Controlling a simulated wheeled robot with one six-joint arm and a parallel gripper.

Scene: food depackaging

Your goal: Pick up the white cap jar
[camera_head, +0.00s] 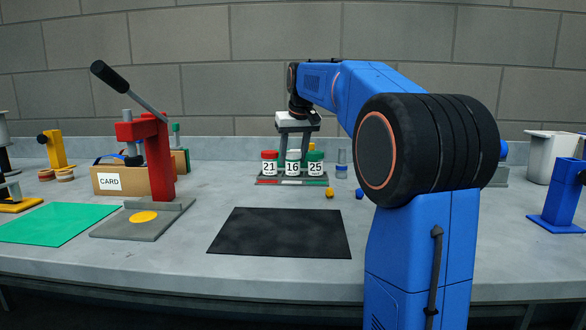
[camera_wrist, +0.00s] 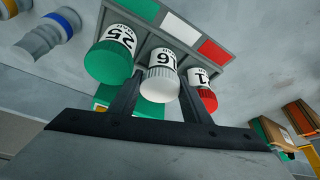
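The white cap jar (camera_head: 293,163), labelled 16, stands upright in the middle of a row of three on a grey rack (camera_head: 262,181) with coloured strips. A red cap jar (camera_head: 269,164), labelled 21, is on its left, and a green cap jar (camera_head: 315,164), labelled 25, on its right. My gripper (camera_head: 295,145) points down over the row, its fingers apart. In the wrist view the white cap (camera_wrist: 160,86) shows between the two open fingers, with visible gaps on both sides. The fingertips are partly hidden by the jars.
Small yellow (camera_head: 329,192) and blue (camera_head: 359,194) pieces lie in front. A red lever press (camera_head: 150,150) and a CARD box (camera_head: 112,180) stand left. The black mat (camera_head: 280,232) is empty.

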